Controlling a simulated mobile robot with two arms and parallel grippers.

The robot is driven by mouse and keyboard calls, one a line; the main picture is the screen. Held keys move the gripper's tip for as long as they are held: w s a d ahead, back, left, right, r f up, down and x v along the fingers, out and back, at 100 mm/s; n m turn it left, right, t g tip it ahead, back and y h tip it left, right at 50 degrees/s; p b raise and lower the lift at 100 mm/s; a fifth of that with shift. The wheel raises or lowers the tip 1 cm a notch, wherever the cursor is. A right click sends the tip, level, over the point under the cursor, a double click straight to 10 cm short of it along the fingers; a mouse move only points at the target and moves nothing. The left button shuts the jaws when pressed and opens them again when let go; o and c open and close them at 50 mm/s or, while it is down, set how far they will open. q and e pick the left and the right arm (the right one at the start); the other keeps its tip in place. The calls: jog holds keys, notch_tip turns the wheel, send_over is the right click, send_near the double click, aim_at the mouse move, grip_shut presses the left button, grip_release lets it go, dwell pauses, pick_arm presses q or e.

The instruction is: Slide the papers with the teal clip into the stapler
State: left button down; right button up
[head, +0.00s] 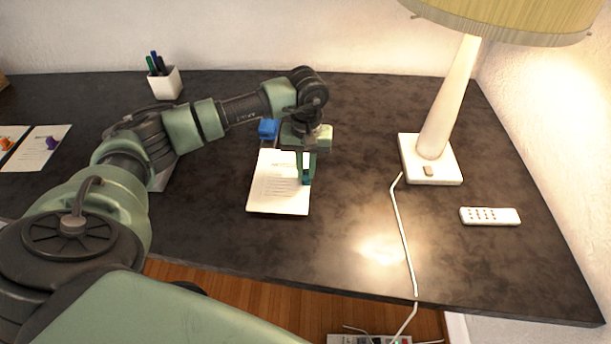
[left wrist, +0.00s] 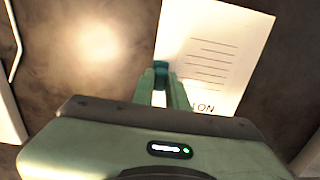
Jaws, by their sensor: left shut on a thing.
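The white papers (head: 275,192) with printed lines lie on or just above the dark desk, in front of my left gripper (head: 306,175); I cannot tell if they touch it. The teal clip (head: 307,177) is at their right edge, and my left gripper is shut on it. In the left wrist view, the clip (left wrist: 161,67) sits between the fingertips (left wrist: 162,80), with the papers (left wrist: 212,55) extending to the right. A blue object (head: 268,127), perhaps the stapler, stands just behind the papers, partly hidden by my arm. My right gripper is not in view.
A lamp (head: 430,160) stands at the right, its cord crossing the desk, with a white remote (head: 490,216) beside it. A pen cup (head: 166,83) is at the back left. Papers with a purple clip (head: 52,143) and an orange clip (head: 5,144) lie far left.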

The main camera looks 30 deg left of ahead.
pick_arm(q)
jog(key=shift+w+a+b, duration=0.45)
jog(key=shift+w+b, duration=0.05)
jog(key=shift+w, duration=0.3)
jog(key=shift+w+a+b, duration=0.45)
jog(key=shift+w+b, duration=0.1)
jog(key=shift+w, duration=0.3)
jog(key=shift+w+a+b, duration=0.45)
jog(key=shift+w+b, duration=0.05)
jog(key=shift+w, duration=0.3)
jog(key=c, duration=1.3)
grip_release()
jog(key=shift+c, duration=0.2)
notch_tip(320, 180, up, 8)
jog(key=shift+b, duration=0.45)
